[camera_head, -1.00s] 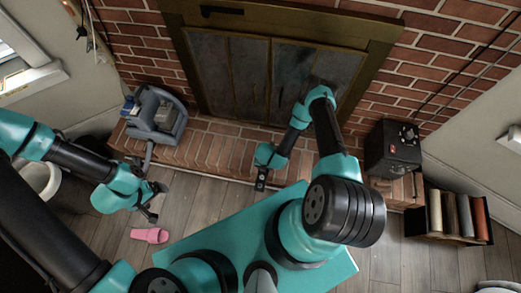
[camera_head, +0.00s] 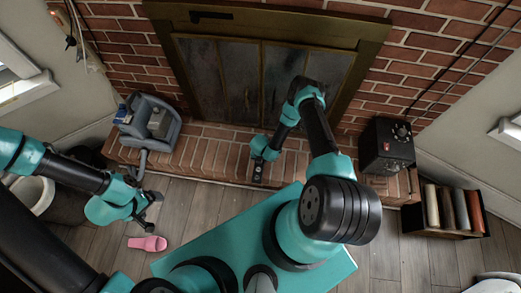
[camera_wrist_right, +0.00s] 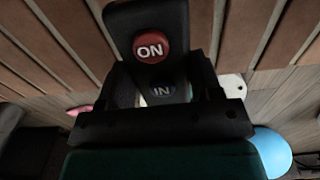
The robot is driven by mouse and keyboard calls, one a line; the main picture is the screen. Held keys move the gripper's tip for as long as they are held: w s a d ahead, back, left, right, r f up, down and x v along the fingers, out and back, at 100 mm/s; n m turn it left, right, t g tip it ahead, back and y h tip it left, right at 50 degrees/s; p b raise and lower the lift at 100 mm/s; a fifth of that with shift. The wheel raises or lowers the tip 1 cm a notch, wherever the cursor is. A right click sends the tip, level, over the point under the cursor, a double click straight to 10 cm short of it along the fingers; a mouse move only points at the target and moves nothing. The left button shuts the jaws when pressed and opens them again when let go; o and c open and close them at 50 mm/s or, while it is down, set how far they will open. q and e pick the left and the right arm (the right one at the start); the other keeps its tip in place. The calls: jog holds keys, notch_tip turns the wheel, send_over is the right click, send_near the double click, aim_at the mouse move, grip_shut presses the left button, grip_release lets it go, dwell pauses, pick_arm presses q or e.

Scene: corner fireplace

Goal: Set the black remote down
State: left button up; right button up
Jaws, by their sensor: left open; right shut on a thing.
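The black remote (camera_wrist_right: 152,20) fills the top middle of the right wrist view, with a red ON button and a partly hidden IN button. My right gripper (camera_wrist_right: 162,80) is shut on it. In the head view the small dark remote (camera_head: 258,172) hangs from the right gripper over the front part of the brick hearth (camera_head: 215,155). I cannot tell whether it touches the bricks. My left gripper (camera_head: 153,211) is open and empty above the wooden floor at the left.
A grey-blue device (camera_head: 150,122) stands on the hearth at left, a black box with knobs (camera_head: 386,146) at right. A crate of rolls (camera_head: 437,234) is on the floor at right. A pink object (camera_head: 148,243) lies below my left gripper. The hearth's middle is clear.

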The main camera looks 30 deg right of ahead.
jog(key=w+d, duration=0.1)
jog(key=w, duration=0.1)
jog(key=w+d, duration=0.1)
jog(key=w, duration=0.1)
jog(key=w+d, duration=0.1)
jog(key=w, duration=0.1)
jog(key=shift+d+f, duration=0.35)
jog(key=shift+w+d, duration=0.15)
jog(key=shift+w, duration=0.05)
jog(key=shift+w+d+f, duration=0.1)
jog(key=shift+w+f, duration=0.05)
jog(key=shift+f, duration=1.6)
jog(key=shift+f, duration=0.15)
jog(key=o, duration=1.1)
